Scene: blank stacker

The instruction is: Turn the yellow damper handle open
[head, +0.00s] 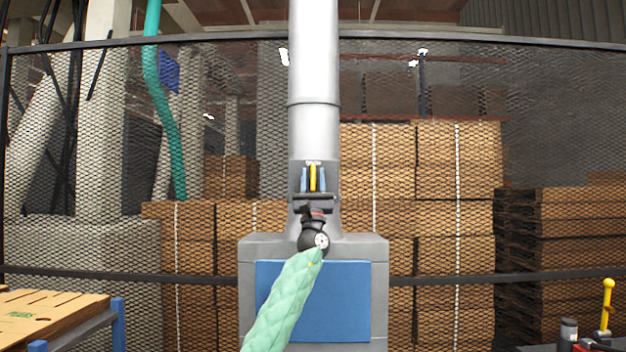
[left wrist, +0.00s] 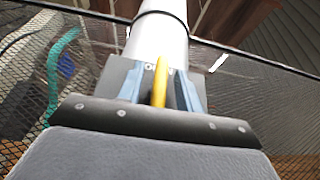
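The yellow damper handle (head: 313,178) stands upright on a grey plate on the front of the vertical metal duct (head: 314,70). It also shows in the left wrist view (left wrist: 160,82), pointing up, with white lettering behind it partly hidden. My left gripper (head: 313,181) is at the handle, its bluish fingers on either side of it. In the left wrist view the fingers (left wrist: 160,88) stand apart, with a visible gap on each side of the handle. The handle's lower end is hidden behind the gripper body. My right gripper is in neither view.
A grey cabinet with a blue panel (head: 345,300) stands below the duct. A mesh fence (head: 90,276) runs behind, with stacked cardboard (head: 455,200) beyond it. A yellow ball-topped lever (head: 607,300) stands at lower right.

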